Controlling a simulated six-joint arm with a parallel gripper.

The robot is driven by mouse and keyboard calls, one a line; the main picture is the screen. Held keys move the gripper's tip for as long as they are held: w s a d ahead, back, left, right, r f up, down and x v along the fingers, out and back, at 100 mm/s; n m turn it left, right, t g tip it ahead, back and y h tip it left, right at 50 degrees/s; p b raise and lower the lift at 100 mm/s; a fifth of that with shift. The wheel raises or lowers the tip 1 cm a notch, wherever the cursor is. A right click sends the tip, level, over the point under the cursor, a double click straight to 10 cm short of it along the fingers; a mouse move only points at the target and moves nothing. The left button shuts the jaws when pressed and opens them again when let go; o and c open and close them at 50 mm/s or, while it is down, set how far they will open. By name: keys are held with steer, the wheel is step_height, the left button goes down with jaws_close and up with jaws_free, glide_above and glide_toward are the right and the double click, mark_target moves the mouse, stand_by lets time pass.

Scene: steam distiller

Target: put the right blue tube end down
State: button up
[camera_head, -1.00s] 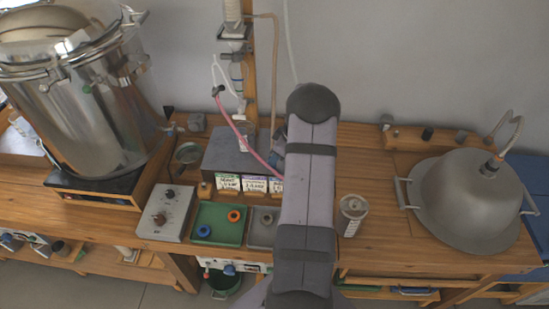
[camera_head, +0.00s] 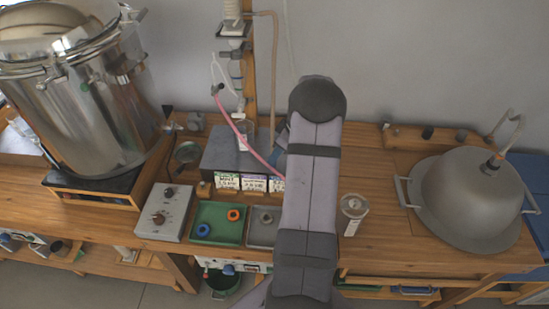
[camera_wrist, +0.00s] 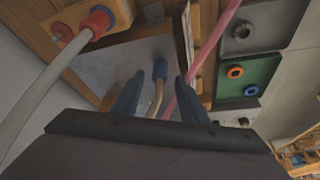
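The blue tube end (camera_wrist: 160,69) sits on a tan tube (camera_wrist: 155,100) in the wrist view. It shows against a grey surface (camera_wrist: 110,65); I cannot tell for sure whether it touches it. My gripper (camera_wrist: 160,80) has its two blue fingers apart, one on each side of the tube end, with visible gaps. In the head view the tan tube (camera_head: 275,70) hangs down beside the wooden post, and its lower end is hidden behind my arm. Only a bit of a blue finger (camera_head: 281,141) shows there.
A pink tube (camera_wrist: 206,65) runs close by my right finger. A red-ended grey tube (camera_wrist: 50,85) meets a wooden block at the upper left.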

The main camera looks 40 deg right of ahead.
steer(key=b+v, duration=0.2)
steer(key=v, duration=0.7)
steer(key=s+a+m+g, duration=0.2)
steer(key=s+a+g, duration=0.15)
steer(key=a, duration=1.85)
steer(key=s+a+f+m+h, duration=0.1)
steer(key=s+a+f+m, duration=0.1)
steer(key=s+a, duration=0.9)
steer(key=shift+s+f+m+g+h, duration=0.3)
steer(key=shift+s+f+g+h, duration=0.1)
steer(key=shift+s+f, duration=0.5)
steer(key=shift+s+r, duration=0.1)
step_height(320, 180, down, 13)
steer(key=b, duration=1.3)
